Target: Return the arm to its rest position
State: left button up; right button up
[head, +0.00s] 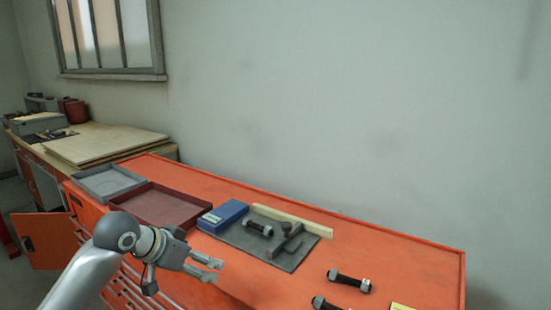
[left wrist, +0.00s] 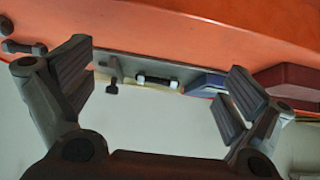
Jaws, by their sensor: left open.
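My left gripper (head: 213,270) comes in from the lower left in the head view and hangs at the front edge of the orange cabinet top (head: 400,265). Its fingers are apart and hold nothing. In the left wrist view both fingers (left wrist: 158,90) show wide apart with empty space between them. Beyond them a bolt (left wrist: 155,79) lies on the grey mat (left wrist: 107,63). My right gripper shows in neither view.
On the cabinet top are a grey tray (head: 107,182), a dark red tray (head: 160,206), a blue box (head: 222,215), a grey mat (head: 275,257) with a bolt (head: 258,228), and more bolts (head: 349,281) at right. A wooden workbench (head: 110,143) stands behind left. A wall closes the back.

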pick_arm(q)
jog(key=s+d+f+g, duration=0.1)
jog(key=s+d+f, duration=0.2)
jog(key=s+f, duration=0.85)
jog(key=s+a+f+n+g+y, duration=0.1)
jog(key=s+a+f+n+y, duration=0.15)
jog(key=s+f, duration=0.65)
jog(key=s+a+f+n+g+y, duration=0.2)
jog(key=s+a+f, duration=0.1)
jog(key=s, duration=1.2)
notch_tip(320, 180, down, 27)
jog(key=s+g, duration=0.1)
jog(key=s, duration=0.1)
jog(key=s+a+f+g, duration=0.1)
jog(key=s+a+f, duration=0.2)
jog(key=s+f, duration=1.2)
jog(key=shift+s+a+f, duration=0.15)
jog(key=shift+s+f, duration=0.25)
jog(key=shift+s, duration=0.45)
